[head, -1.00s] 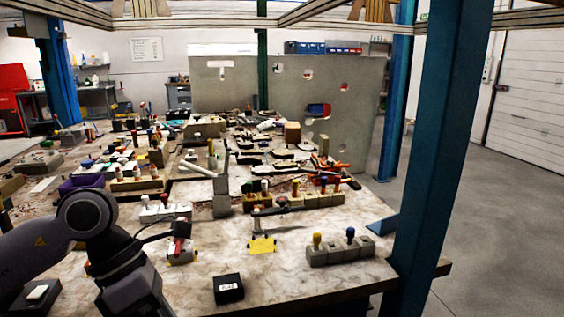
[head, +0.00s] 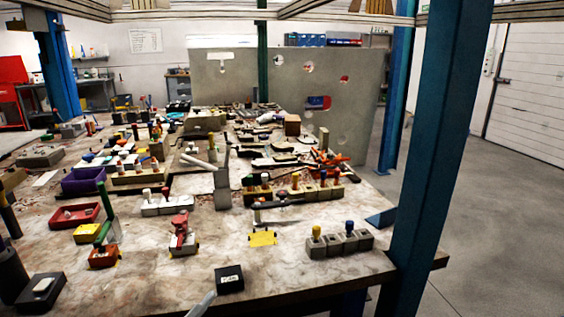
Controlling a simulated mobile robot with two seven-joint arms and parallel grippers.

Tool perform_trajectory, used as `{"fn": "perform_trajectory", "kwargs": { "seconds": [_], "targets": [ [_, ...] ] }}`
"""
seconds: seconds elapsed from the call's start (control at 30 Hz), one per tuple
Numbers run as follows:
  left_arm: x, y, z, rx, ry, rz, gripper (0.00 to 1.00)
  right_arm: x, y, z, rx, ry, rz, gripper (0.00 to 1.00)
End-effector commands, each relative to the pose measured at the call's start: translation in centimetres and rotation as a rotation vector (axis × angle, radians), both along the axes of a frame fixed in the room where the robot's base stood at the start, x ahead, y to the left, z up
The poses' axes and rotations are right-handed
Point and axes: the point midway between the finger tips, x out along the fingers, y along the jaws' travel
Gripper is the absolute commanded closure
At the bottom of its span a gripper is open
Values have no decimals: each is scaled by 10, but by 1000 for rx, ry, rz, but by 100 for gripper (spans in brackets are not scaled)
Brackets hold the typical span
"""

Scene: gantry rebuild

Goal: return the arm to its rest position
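Neither of my grippers can be made out in the head view. A narrow pale grey piece (head: 201,304) pokes up at the bottom edge, left of the small black box (head: 230,279); I cannot tell whether it is part of my arm. No arm links stand over the table. Whether either hand is open or shut is hidden.
The cluttered table (head: 150,277) fills the middle and left. Near its front are a red-handled part (head: 180,237), a green-handled part (head: 103,222), a yellow plate (head: 262,239) and a grey peg block (head: 340,243). A blue post (head: 435,150) stands at the right.

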Motion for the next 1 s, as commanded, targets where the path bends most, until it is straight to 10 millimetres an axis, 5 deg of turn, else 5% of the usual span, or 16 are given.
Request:
{"fn": "perform_trajectory", "kwargs": {
  "seconds": [0.17,0.3,0.4,0.6,1.0],
  "targets": [
    [-22,48,-101,-141,467,227,40,0,0,2,0,1,0,60],
    [-67,77,-174,-222,795,372,40,0,0,3,0,1,0,60],
    [-101,90,-211,-261,974,446,40,0,0,4,0,1,0,60],
    [-137,101,-243,-295,1139,511,40,0,0,4,0,1,0,60],
    [-139,101,-244,-295,1148,514,40,-1,0,4,0,1,0,60]
  ]
}}
